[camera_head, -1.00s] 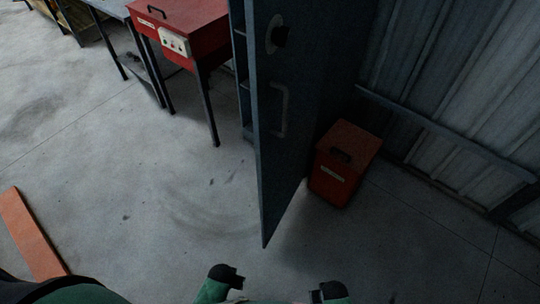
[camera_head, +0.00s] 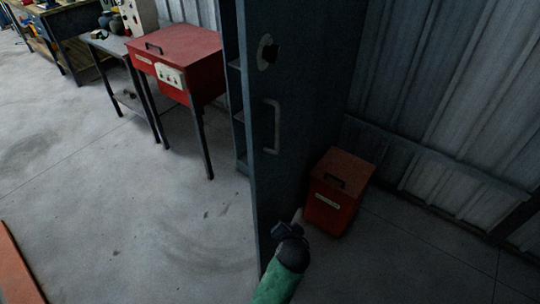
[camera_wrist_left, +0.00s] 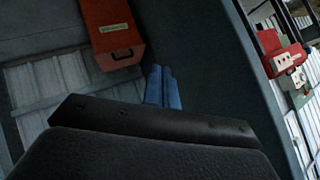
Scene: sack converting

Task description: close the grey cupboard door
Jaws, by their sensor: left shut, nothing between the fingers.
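The grey cupboard door (camera_head: 262,180) stands open, with its free edge toward me and its handle (camera_head: 271,125) on the right-hand face. The cupboard (camera_head: 236,100) shows as a narrow strip with shelves behind it on the left. My left gripper (camera_head: 297,217) is shut and empty, low in front of the handle-side face of the door. I cannot tell if it touches. In the left wrist view its blue fingers (camera_wrist_left: 163,76) are together, with the dark door face (camera_wrist_left: 210,60) beside and beyond them. My right gripper is not in view.
A red box (camera_head: 336,190) with a black handle stands on the floor just right of the door. A red machine (camera_head: 180,60) on legs stands left of the cupboard. A corrugated wall (camera_head: 440,100) closes off the right.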

